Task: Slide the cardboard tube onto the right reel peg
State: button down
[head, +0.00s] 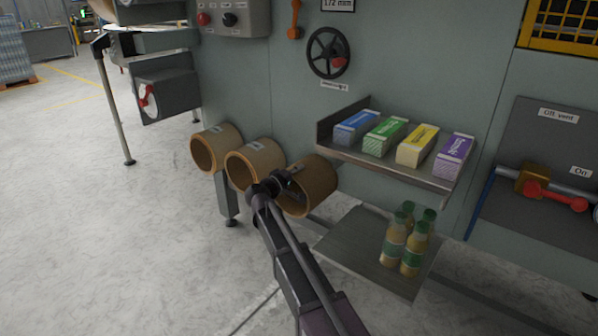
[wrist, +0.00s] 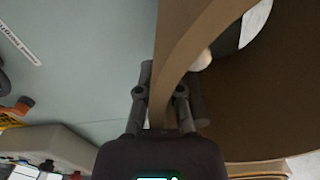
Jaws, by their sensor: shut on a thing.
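The cardboard tube (head: 318,180) is a wide, hollow brown ring at the right end of a row of three. My gripper (head: 284,184) is at its near left rim. In the wrist view the curved tube wall (wrist: 178,50) runs between the two fingers of my gripper (wrist: 166,88), which are shut on it, one outside and one inside. The right reel peg is not clearly seen. A small pale rounded thing (wrist: 203,60) shows inside the tube; I cannot tell whether it is the peg, nor whether the tube is around the peg.
Two similar tubes, the left one (head: 229,136) and the middle one (head: 266,155), stick out from the machine front. A shelf (head: 440,181) with several cartons and a lower plate (head: 345,245) with several bottles are to the right. The floor (head: 120,230) at left is clear.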

jog(key=shift+f+b, duration=0.2)
jog(key=shift+b, duration=0.1)
dwell(0.4)
jog(key=c, duration=0.7)
grip_release()
jog(key=shift+s+a, duration=0.1)
jog(key=shift+s, duration=0.05)
jog(key=v, duration=1.1)
jog(key=shift+s+a, duration=0.25)
